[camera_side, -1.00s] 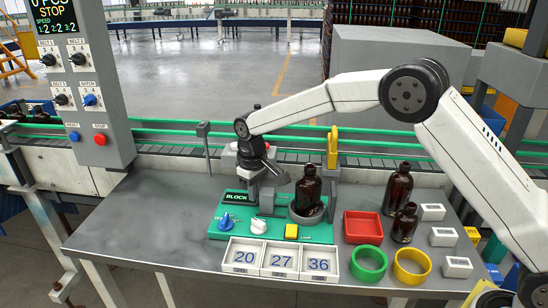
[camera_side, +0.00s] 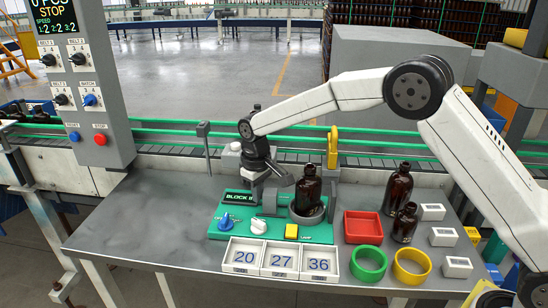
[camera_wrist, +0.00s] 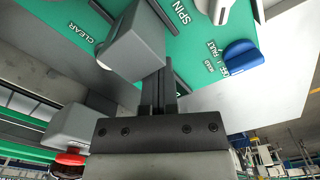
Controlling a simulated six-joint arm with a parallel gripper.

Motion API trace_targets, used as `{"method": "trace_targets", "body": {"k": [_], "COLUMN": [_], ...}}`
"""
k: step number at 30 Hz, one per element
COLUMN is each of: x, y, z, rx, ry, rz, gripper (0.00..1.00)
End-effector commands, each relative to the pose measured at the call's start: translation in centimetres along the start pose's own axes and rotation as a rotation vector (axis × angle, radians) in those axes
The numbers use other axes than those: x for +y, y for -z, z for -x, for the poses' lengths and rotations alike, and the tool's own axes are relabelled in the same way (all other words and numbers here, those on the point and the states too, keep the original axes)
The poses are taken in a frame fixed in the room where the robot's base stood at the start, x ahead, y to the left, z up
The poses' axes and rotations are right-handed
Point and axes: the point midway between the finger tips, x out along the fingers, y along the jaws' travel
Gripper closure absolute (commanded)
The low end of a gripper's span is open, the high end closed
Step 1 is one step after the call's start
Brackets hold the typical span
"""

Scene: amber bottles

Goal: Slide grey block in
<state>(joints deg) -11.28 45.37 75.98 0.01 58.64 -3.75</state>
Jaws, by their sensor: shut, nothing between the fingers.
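The grey block (camera_wrist: 135,42) sits over the green panel in the wrist view, right beside my fingertips. It also shows as a small grey shape left of the bottle in the side view (camera_side: 268,203). My gripper (camera_wrist: 160,88) is shut and empty, its dark fingers pointing at the block's edge. I cannot tell whether they touch it. In the side view my gripper (camera_side: 256,192) is low over the left part of the green panel (camera_side: 230,210). An amber bottle (camera_side: 307,188) stands upright in a round grey holder on the panel. The panel's display (camera_side: 239,198) reads "BLOCK" plus further marks.
A blue knob (camera_side: 227,221), white knob (camera_side: 258,227) and yellow button (camera_side: 291,231) line the panel's front. Numbered white trays (camera_side: 273,272) lie before it. A red tray (camera_side: 363,227) and two amber bottles (camera_side: 398,190) stand right. The table's left is clear.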

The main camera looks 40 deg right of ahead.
Motion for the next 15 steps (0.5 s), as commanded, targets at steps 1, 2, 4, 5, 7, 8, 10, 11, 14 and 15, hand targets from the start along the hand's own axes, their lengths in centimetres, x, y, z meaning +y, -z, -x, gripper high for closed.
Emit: {"method": "trace_targets", "body": {"k": [1, 2, 4, 5, 7, 8, 10, 11, 14, 15], "x": [0.1, 0.13, 0.21, 0.25, 0.33, 0.36, 0.44, 0.47, 0.57, 0.61], "y": [-0.13, -0.19, -0.34, -0.39, -0.51, -0.55, -0.67, -0.73, -0.93, -1.0], "z": [0.0, -0.01, -0.03, -0.02, -0.01, 0.0, 0.02, 0.02, 0.0, 0.0], "rx": [-0.001, -0.001, -0.002, -0.002, -0.001, -0.001, 0.0, 0.0, 0.0, 0.0], "ry": [0.0, 0.0, 0.0, 0.0, 0.0, 0.0, 0.0, 0.0, 0.0, 0.0], "rz": [-0.001, -0.001, -0.001, -0.001, -0.001, -0.001, -0.001, -0.001, -0.001, -0.001], "gripper": [1.0, 1.0, 1.0, 1.0, 1.0, 1.0, 1.0, 1.0, 1.0, 1.0]}}
